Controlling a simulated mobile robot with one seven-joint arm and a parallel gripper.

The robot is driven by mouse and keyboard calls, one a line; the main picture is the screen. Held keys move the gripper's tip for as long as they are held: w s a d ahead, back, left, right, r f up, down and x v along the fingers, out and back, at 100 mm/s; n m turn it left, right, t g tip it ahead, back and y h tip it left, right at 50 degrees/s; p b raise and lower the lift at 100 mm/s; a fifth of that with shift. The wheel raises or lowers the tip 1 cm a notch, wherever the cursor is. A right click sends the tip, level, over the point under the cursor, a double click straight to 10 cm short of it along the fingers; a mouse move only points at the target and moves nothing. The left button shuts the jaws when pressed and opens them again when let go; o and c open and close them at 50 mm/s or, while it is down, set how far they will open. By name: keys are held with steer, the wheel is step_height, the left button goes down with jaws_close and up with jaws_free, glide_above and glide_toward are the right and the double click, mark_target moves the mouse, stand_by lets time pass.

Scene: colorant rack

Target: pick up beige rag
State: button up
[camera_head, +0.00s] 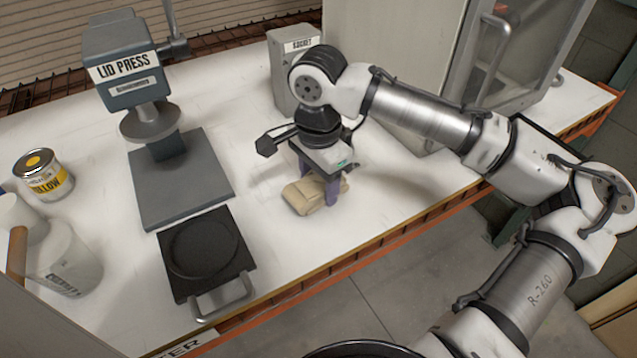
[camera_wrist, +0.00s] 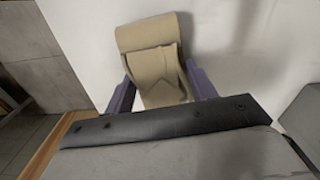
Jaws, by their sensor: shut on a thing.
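The beige rag (camera_head: 305,196) lies folded on the white table (camera_head: 255,235), near the table's front edge. My gripper (camera_head: 333,196) points down over it, with purple fingers at the rag. In the wrist view the rag (camera_wrist: 155,55) sits between the two purple fingers of my gripper (camera_wrist: 160,85), one on each side. The gripper is shut on the rag. The rag's rolled end sticks out beyond the fingers. Whether the rag is clear of the table cannot be told.
A grey lid press (camera_head: 185,185) stands to the left, with a black plate with a handle (camera_head: 205,252) in front. A yellow-labelled can (camera_head: 43,177) and a white container (camera_head: 60,260) are at far left. A grey box (camera_head: 290,75) and a large cabinet (camera_head: 395,50) stand behind.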

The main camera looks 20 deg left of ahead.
mark_target(319, 181)
step_height(319, 181, up, 19)
steer(key=b, duration=0.1)
steer(key=o, duration=0.4)
steer(key=c, duration=0.3)
